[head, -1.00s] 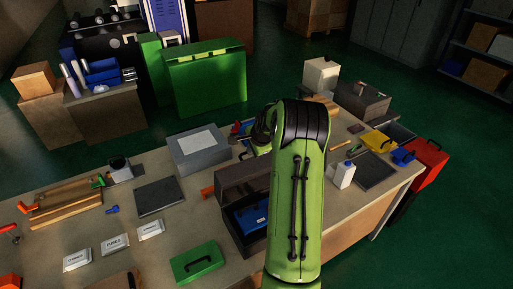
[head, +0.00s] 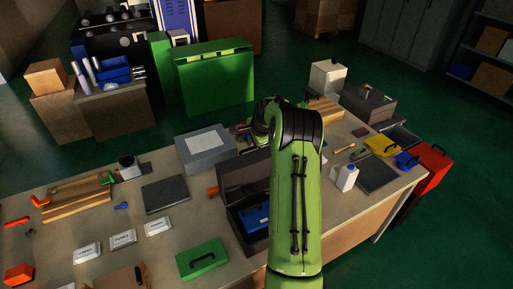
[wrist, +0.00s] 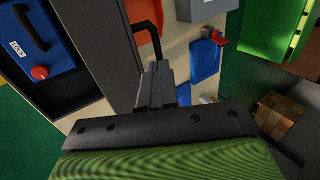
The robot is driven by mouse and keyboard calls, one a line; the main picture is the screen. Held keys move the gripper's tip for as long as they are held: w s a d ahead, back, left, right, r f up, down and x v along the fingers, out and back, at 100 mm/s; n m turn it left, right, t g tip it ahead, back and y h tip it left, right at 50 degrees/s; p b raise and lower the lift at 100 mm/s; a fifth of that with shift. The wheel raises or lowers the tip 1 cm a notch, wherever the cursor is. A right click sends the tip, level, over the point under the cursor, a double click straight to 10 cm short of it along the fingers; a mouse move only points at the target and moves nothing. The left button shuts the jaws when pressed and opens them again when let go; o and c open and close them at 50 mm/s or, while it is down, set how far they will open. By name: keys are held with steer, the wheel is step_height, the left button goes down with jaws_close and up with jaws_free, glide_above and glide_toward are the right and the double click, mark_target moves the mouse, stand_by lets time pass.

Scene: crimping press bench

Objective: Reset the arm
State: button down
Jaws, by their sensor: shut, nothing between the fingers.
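My gripper (wrist: 157,85) shows in the wrist view with its two grey fingers together and nothing between them. It is beside an open dark box (wrist: 103,50) that holds a blue case (wrist: 48,55) with a red knob and a small label. In the head view my green arm reaches over the bench and hides the fingers. The dark box (head: 238,177) with the blue case (head: 256,217) is left of my arm there.
A grey box (head: 205,152), a green case (head: 203,258) and white labelled packets (head: 122,239) lie left of my arm. A white bottle (head: 346,178) and a dark tray (head: 380,174) are to its right. An orange handle (wrist: 137,15) is close to the fingers.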

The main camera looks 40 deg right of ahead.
step_height(320, 180, up, 8)
steer(key=s, duration=0.2)
steer(key=s+a+r+n, duration=0.2)
steer(key=a+r+n, duration=0.15)
steer(key=a, duration=0.45)
steer(key=s+a+r+n+b, duration=0.1)
steer(key=s+a+r+n, duration=0.25)
steer(key=a, duration=0.45)
steer(key=s+a+r+n, duration=0.1)
steer(key=a+r+n, duration=0.25)
steer(key=a, duration=0.45)
steer(key=s+a+f+n, duration=0.1)
steer(key=s+a+n, duration=0.2)
steer(key=s, duration=0.4)
steer(key=s+a+f+n+y, duration=0.1)
steer(key=s+a+n, duration=0.3)
steer(key=s, duration=0.3)
steer(key=s+a+f+n+b, duration=0.1)
steer(key=s+a+n, duration=0.3)
steer(key=s, duration=0.3)
steer(key=shift+s+a+f+y, duration=0.15)
steer(key=shift+s+a+y, duration=0.2)
steer(key=shift+a, duration=0.3)
steer(key=shift+s+d, duration=0.15)
